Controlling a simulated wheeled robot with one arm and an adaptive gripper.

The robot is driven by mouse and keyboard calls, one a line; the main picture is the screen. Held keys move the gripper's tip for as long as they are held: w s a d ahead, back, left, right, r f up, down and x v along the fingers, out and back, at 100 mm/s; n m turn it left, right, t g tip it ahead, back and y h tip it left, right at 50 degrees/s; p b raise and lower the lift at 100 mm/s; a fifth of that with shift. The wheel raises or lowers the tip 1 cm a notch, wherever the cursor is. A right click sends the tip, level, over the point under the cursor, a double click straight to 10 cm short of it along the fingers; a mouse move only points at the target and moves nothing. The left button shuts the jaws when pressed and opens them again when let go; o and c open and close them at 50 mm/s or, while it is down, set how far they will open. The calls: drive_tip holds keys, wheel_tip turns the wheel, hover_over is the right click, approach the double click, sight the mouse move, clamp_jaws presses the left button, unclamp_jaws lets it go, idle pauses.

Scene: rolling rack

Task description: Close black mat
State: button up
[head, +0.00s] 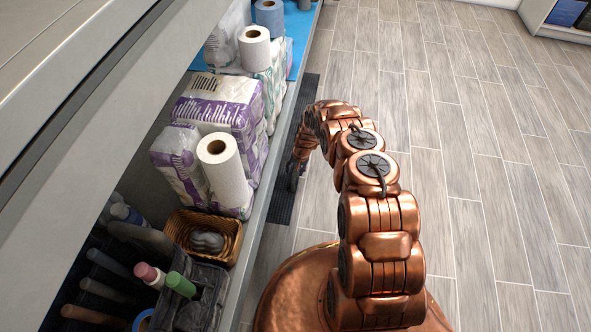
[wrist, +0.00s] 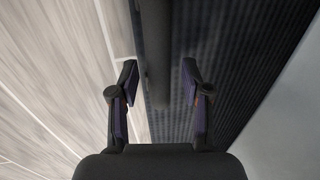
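The black mat (head: 283,206) is a dark, narrow strip on the floor along the lower edge of the rack in the head view. Part of it is hidden by my arm and the rack. In the wrist view the mat (wrist: 235,60) fills the right half with a dotted texture, and a smooth, rounded dark bar (wrist: 157,45) runs along its left edge. My gripper (wrist: 161,85) is open, with the bar's line between its two fingers. I cannot tell whether they touch it. In the head view my gripper (head: 292,180) is low beside the rack, over the mat.
The grey rack (head: 262,215) stands at left, its shelf holding paper rolls (head: 228,175), wrapped packs (head: 215,105), a wicker basket (head: 180,228) and a dark caddy (head: 205,300) with bottles. Wooden-plank floor (head: 480,130) is clear at right. A white shelf unit (head: 560,32) stands far right.

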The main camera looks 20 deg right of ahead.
drive_tip(key=shift+d+r, duration=0.1)
drive_tip(key=shift+d, duration=0.05)
drive_tip(key=shift+d+r, duration=0.1)
drive_tip(key=shift+r, duration=0.45)
drive_tip(key=shift+s+d+r, duration=0.1)
drive_tip(key=shift+s+r, duration=0.1)
drive_tip(key=shift+r, duration=0.5)
wheel_tip(320, 180, up, 9)
drive_tip(key=d, duration=0.1)
drive_tip(key=shift+s+d, duration=0.25)
drive_tip(key=shift+s, duration=0.2)
